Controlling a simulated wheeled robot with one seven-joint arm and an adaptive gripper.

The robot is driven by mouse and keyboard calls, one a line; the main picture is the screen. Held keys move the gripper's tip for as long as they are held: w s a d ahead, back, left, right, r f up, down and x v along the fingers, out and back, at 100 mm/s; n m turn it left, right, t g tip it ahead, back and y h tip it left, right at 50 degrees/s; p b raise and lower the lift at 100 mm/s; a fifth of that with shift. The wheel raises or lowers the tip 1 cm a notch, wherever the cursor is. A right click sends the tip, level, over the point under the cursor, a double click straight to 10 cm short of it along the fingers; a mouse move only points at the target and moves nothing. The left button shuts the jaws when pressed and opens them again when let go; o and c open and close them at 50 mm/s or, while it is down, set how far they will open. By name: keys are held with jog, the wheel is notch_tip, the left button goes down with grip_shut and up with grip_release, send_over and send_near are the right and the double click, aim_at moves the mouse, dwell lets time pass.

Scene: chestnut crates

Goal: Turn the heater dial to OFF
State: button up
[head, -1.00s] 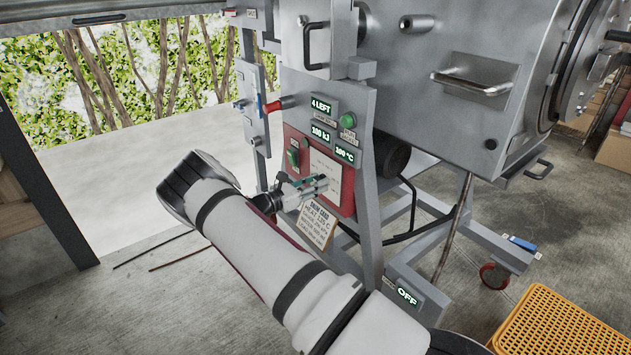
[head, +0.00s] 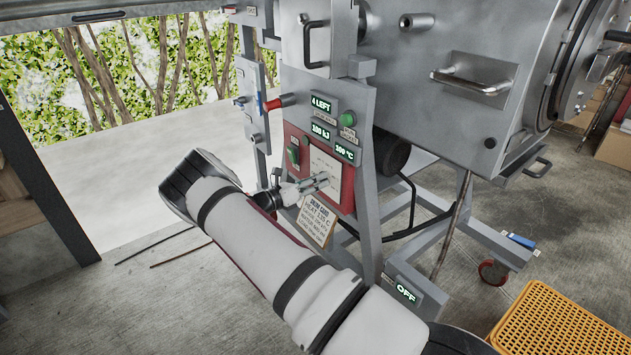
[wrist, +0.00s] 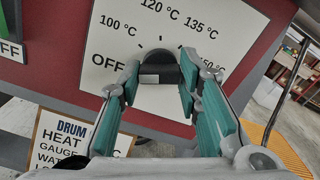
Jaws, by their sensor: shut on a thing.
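The heater dial (wrist: 160,66) is a dark knob on a white plate (wrist: 100,48) marked OFF, 100, 120, 135 and 150 °C. OFF is at the lower left of the scale. My gripper (wrist: 159,78) is shut on the dial, with one teal-padded finger on each side. The fingers hide part of the knob, and I cannot tell exactly where its pointer stands. In the head view my gripper (head: 326,180) reaches the white plate in the red panel (head: 348,196). A green display (head: 345,152) above it reads 100 °C.
A green rocker switch (head: 293,153) is left of the plate. A drum card (head: 316,221) hangs below it. Other displays read 4 LEFT (head: 320,104), 100 kJ (head: 320,131) and OFF (head: 405,292). A yellow crate (head: 555,325) stands at the lower right.

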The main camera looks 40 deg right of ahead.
jog(key=o, duration=1.1)
jog(key=shift+o, duration=0.2)
jog(key=shift+a, duration=0.15)
jog(key=a, duration=1.1)
jog(key=shift+s+a, duration=0.2)
jog(key=shift+a, duration=0.2)
